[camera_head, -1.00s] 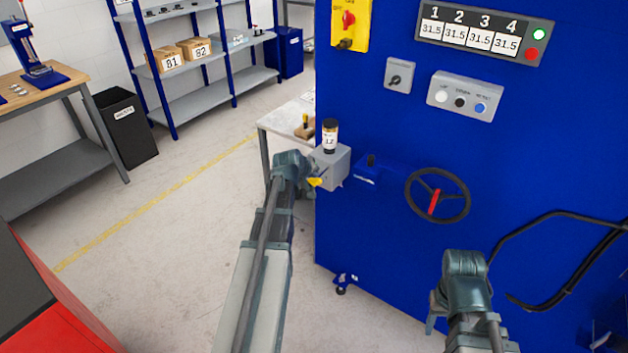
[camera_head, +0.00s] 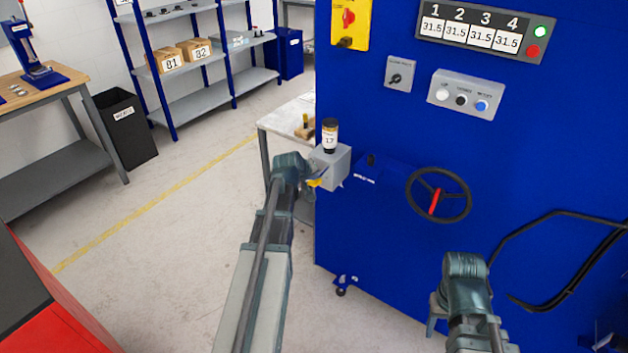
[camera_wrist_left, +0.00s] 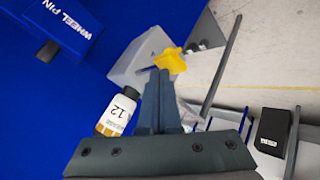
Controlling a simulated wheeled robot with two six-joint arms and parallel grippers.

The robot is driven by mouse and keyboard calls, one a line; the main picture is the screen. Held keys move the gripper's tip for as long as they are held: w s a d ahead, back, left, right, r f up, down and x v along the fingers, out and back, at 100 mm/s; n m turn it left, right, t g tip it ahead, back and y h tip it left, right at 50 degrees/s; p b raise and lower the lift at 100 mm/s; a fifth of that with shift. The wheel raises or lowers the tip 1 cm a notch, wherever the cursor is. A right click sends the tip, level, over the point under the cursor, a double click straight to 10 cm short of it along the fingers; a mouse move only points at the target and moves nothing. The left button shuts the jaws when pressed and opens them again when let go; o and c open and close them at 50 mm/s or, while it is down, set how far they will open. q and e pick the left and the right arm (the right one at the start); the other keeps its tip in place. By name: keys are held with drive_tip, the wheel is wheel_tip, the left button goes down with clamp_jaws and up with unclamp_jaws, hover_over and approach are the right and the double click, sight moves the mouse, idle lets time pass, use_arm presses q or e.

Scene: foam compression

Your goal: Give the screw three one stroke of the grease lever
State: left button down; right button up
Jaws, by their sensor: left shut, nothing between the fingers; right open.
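A grey box (camera_head: 331,166) is fixed to the left edge of the blue machine, with a dark-capped, labelled grease bottle (camera_head: 330,137) upright on top.
The machine's front carries a handwheel (camera_head: 438,195), a button panel (camera_head: 465,97), a selector switch (camera_head: 398,74) and a display (camera_head: 483,33) reading 31.5 in all fields. A "WHEEL PIN" holder (camera_wrist_left: 62,25) sits right of the grey box. Black hoses hang at right.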

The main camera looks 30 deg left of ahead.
use_arm(q)
drive_tip(key=shift+f+b, duration=0.7)
drive_tip(key=shift+f, duration=0.1)
idle(0.5)
drive_tip(key=shift+r, duration=0.15)
idle(0.5)
drive_tip(key=shift+r+p, duration=1.65)
drive_tip(key=shift+p, duration=0.1)
wheel_tip(320, 180, up, 5)
drive_tip(key=p, duration=0.5)
